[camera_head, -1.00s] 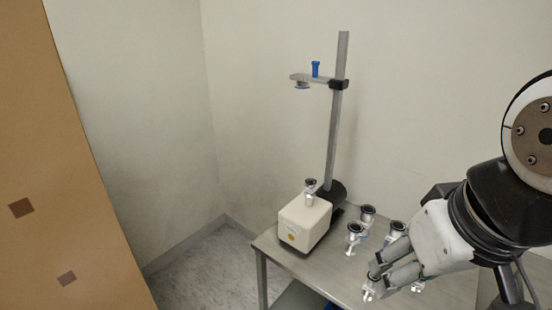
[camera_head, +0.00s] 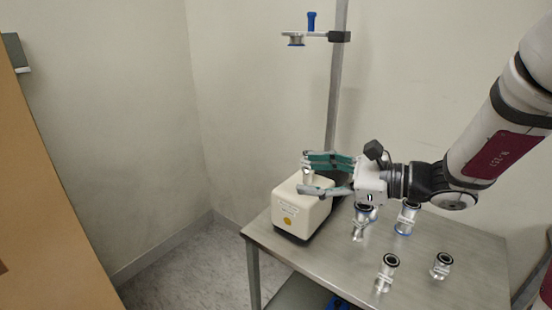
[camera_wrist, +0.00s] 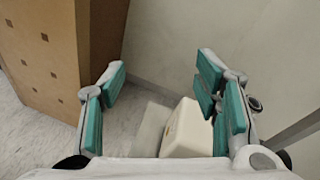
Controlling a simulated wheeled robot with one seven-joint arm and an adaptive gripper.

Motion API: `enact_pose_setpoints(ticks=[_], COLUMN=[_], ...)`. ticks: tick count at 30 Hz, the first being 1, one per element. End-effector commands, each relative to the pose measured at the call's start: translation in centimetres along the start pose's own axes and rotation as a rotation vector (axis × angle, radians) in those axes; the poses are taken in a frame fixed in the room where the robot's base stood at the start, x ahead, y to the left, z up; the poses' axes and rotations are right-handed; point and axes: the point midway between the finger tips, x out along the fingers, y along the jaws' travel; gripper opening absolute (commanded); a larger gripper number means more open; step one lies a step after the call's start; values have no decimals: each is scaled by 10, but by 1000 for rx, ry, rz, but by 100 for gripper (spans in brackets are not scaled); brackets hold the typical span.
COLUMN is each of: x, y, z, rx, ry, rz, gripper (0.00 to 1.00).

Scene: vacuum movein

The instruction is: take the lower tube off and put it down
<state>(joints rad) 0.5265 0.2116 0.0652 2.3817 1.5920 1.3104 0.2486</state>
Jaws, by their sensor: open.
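The lower tube (camera_head: 307,177) is a short silver metal fitting, standing upright on the cream pump box (camera_head: 294,212). My gripper (camera_head: 306,172) is open beside it, with its teal-padded fingers pointing left. In the head view the fingers partly cover the tube. In the wrist view my gripper (camera_wrist: 162,70) has nothing between its fingers. There, a dark round flange (camera_wrist: 255,103), seemingly the tube's top, shows just outside the right finger. The cream box (camera_wrist: 186,128) lies below the fingers.
A vertical post (camera_head: 336,90) rises behind the box, with a clamp arm holding a blue-topped fitting (camera_head: 311,22) above. Several loose metal fittings (camera_head: 388,270) stand on the steel table (camera_head: 335,268). Bare tabletop lies between them. A brown cabinet (camera_head: 40,200) stands at left.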

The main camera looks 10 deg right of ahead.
Motion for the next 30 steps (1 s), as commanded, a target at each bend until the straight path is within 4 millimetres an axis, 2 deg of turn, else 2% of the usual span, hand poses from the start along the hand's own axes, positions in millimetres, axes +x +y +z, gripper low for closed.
enact_pose_setpoints(ticks=[1,3,6,9,14,24,30], x=[-1,-8,-20,-28,-24,31,45], y=[-23,-51,-80,-96,-107,-132,-140], z=[-31,-57,-87,-104,-110,-106,-104], rx=[90,182,278,329,348,346,346], ry=[-26,-62,-100,-121,-132,-131,-130], rz=[-92,-205,-331,-405,-436,-432,-434], gripper=[57,57,57,57,57,57,57])
